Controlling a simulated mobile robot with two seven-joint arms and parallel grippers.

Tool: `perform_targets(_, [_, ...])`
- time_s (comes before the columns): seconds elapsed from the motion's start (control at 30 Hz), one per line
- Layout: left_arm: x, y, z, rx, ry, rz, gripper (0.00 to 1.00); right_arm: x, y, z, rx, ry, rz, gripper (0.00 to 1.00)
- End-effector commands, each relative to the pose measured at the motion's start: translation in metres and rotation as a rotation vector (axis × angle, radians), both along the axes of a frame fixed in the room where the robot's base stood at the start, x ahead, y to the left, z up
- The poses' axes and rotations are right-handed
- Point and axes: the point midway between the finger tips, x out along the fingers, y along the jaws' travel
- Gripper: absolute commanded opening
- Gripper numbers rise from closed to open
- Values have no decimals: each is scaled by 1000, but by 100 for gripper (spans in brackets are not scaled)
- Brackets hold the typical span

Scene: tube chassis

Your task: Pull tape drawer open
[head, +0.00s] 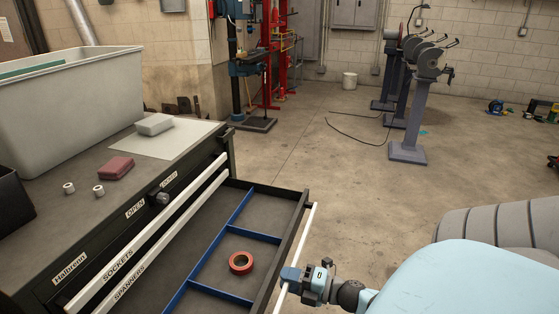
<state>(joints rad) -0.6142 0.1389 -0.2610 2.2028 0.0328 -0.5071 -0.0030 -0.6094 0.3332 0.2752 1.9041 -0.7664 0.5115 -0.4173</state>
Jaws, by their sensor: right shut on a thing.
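The tape drawer (190,240) is pulled out from the dark cabinet, with its inside showing. It has a dark floor and blue dividers. A red roll of tape (241,262) lies in one compartment. A long white handle bar (310,228) runs along the drawer's front. My right gripper (288,277) is shut on this handle near the bottom of the head view. The near end of the drawer is cut off by the picture's lower edge. My left gripper does not show.
The cabinet top (60,222) holds a grey bin (60,95), a red block (116,169), a pale block (154,124) and two small white rings. Two other white handles, labelled sockets and spanners, sit beside the drawer. Open concrete floor (330,180) lies beyond the drawer front.

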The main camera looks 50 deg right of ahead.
Motion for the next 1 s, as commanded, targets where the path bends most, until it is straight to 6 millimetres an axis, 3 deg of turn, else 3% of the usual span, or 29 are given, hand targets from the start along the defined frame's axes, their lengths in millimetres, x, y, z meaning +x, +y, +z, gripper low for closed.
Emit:
perform_targets(0.37, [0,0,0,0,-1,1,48,-1,0,0,0,-1,1,0])
perform_targets(0.4, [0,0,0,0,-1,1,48,-1,0,0,0,-1,1,37])
perform_targets(0.5, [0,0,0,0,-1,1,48,-1,0,0,0,0,1,55])
perform_targets(0.83, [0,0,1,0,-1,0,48,-4,-1,0,1,1,0,55])
perform_targets(1.0, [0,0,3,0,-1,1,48,-26,-9,0,1,3,-2,55])
